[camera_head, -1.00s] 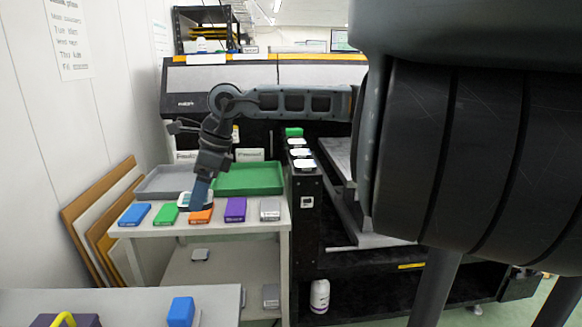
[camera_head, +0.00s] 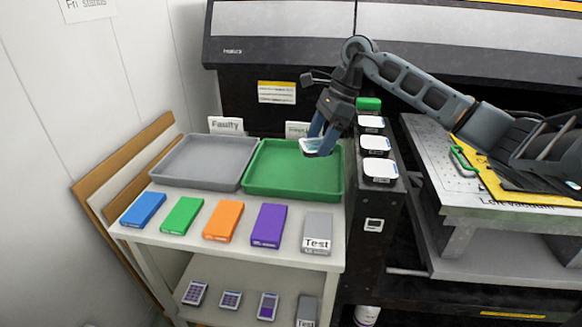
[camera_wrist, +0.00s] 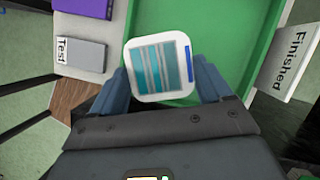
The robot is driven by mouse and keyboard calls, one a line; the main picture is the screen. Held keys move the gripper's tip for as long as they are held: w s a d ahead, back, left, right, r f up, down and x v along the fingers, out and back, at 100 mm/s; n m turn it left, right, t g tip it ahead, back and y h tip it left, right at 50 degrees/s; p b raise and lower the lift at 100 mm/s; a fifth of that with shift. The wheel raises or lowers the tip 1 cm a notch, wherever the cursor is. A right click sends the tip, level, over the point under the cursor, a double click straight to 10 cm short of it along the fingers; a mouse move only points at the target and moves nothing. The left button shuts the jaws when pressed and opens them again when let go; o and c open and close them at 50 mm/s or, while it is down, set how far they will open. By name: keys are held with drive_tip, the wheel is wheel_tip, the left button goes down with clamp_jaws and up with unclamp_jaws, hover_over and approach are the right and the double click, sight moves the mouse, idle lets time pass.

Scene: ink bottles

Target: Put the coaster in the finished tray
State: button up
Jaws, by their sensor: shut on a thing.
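The coaster (camera_wrist: 158,68) is white with rounded corners, teal stripes and a blue bar. It also shows edge-on in the head view (camera_head: 309,146). My gripper (camera_head: 322,142) is shut on it, with a finger at each side in the wrist view (camera_wrist: 165,85). It holds the coaster above the green tray (camera_head: 290,190), over its back right part. In the wrist view the green tray (camera_wrist: 225,40) lies under and beyond the coaster. A sign reading "Finished" (camera_wrist: 292,62) stands beside the tray. The tray's visible floor is empty.
A grey tray (camera_head: 205,160) with a "Faulty" sign (camera_head: 226,124) stands to the left. Blue, green, orange, purple and grey boxes line the table front, the orange one (camera_head: 223,221) in the middle. A black stand (camera_head: 378,205) with several white coasters rises close to the right.

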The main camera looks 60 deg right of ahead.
drive_tip(key=p, duration=0.1)
hover_over(275, 178)
drive_tip(key=d, duration=0.1)
drive_tip(key=f, duration=0.6)
drive_tip(key=shift+s+f, duration=0.15)
drive_tip(key=shift+s, duration=0.25)
drive_tip(key=shift+f+p, duration=0.3)
drive_tip(key=shift+f, duration=1.65)
drive_tip(key=shift+f, duration=0.15)
drive_tip(key=o, duration=1.2)
drive_tip(key=v, duration=1.2)
drive_tip(key=shift+b, duration=0.35)
